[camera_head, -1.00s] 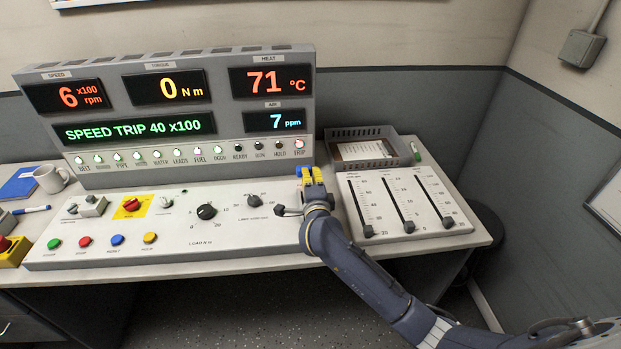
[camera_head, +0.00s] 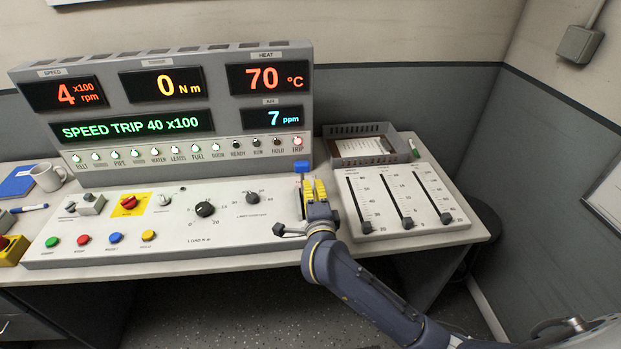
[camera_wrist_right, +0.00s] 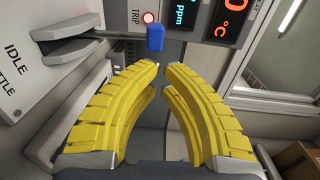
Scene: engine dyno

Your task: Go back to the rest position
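My right gripper (camera_head: 313,182) is over the right end of the sloping control panel (camera_head: 180,240). Its yellow fingers, also in the right wrist view (camera_wrist_right: 161,68), curve toward each other with a small empty gap between the tips. A blue lever knob (camera_head: 302,166) stands just beyond the fingertips, apart from them; it also shows in the right wrist view (camera_wrist_right: 155,38), on a thin rod by a plate lettered IDLE. The lever's lower part is hidden by the gripper in the head view. My left gripper is not in view.
The display console (camera_head: 180,105) reads SPEED TRIP, with a red TRIP lamp lit. A slider box (camera_head: 432,220) stands right of my gripper, a grey tray (camera_head: 350,132) behind it. A mug (camera_head: 46,177) stands at left. The floor in front of the desk is clear.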

